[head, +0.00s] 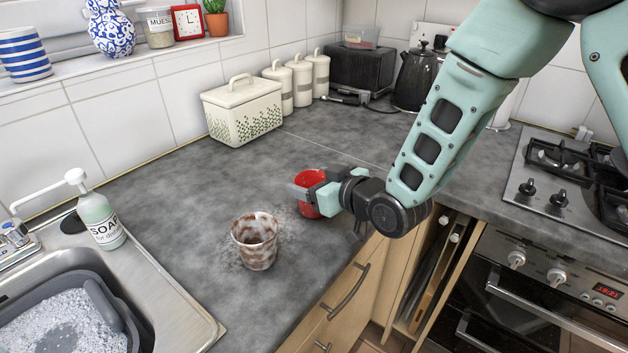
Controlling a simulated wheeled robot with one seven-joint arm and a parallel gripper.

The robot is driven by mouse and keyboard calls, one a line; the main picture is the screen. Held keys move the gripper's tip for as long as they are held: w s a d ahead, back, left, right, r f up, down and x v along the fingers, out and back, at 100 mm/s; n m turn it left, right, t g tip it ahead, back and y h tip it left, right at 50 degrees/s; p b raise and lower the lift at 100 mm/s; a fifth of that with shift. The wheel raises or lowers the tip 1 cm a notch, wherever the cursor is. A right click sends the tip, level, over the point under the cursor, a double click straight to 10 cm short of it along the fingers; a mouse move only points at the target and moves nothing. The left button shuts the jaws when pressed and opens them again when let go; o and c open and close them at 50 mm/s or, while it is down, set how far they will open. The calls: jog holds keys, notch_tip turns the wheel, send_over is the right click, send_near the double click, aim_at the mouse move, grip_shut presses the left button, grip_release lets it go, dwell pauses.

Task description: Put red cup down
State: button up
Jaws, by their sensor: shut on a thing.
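The red cup (311,180) is near the front edge of the grey worktop (200,195), right of the middle of the head view. My gripper (308,192) is shut on the red cup, reaching in from the right. Its fingers hide part of the cup's side. The cup looks upright. I cannot tell whether its base touches the worktop or is slightly above it.
A brown-stained white cup (255,241) stands on the worktop, left of and nearer than the red cup. A soap bottle (100,219) and the sink (165,297) are at left. A bread bin (243,110) and canisters stand behind. A hob (560,180) is at right.

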jog(key=shift+f, duration=0.2)
jog(key=o, duration=1.2)
jog(key=shift+c, duration=0.2)
jog(key=shift+r, duration=0.1)
jog(key=shift+r, duration=0.15)
jog(key=p+v, duration=0.6)
jog(key=v, duration=0.6)
jog(key=shift+p, duration=0.4)
